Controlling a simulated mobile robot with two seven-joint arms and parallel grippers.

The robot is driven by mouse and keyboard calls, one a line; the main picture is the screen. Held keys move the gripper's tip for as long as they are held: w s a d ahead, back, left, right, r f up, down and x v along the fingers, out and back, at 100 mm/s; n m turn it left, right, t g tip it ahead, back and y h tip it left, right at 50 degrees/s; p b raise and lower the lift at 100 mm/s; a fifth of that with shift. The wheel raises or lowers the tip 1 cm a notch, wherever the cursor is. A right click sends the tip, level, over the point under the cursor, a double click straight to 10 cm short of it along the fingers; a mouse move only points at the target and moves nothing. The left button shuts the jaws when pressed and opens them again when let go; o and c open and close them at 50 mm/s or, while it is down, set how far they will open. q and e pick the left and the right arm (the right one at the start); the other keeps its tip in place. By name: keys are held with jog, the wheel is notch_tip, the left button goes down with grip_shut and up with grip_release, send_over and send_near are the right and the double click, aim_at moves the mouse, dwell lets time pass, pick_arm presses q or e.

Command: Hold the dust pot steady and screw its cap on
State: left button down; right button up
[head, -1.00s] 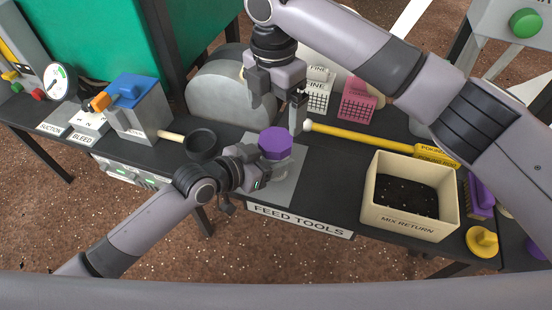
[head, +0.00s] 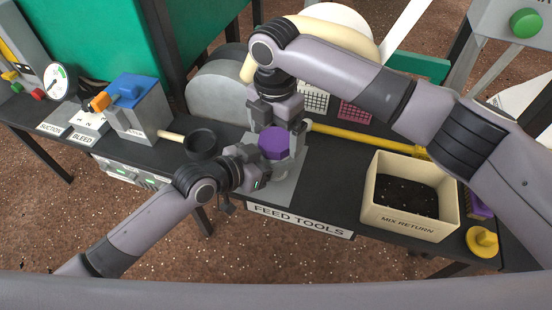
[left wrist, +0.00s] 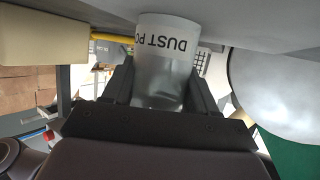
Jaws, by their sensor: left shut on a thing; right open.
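The purple cap (head: 275,143) sits on top of the dust pot at the grey pad (head: 285,190) in the head view. I cannot tell how far it is screwed down. The dust pot (left wrist: 165,60), pale grey with a "DUST PO" label, stands between the fingers in the left wrist view, where it appears upside down. My left gripper (head: 262,168) is shut on the pot from the left. My right gripper (head: 276,125) points down just above and around the cap, with its fingers open on either side. The pot's body is mostly hidden in the head view.
A cream MIX RETURN box (head: 405,222) with dark contents stands to the right. A yellow knobbed piece (head: 482,241) lies at the right edge.

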jog(key=shift+f, duration=0.7)
jog(key=c, duration=1.1)
jog(key=m, duration=0.6)
jog(key=o, duration=1.1)
jog(key=shift+o, duration=0.2)
jog(key=shift+r, duration=2.3)
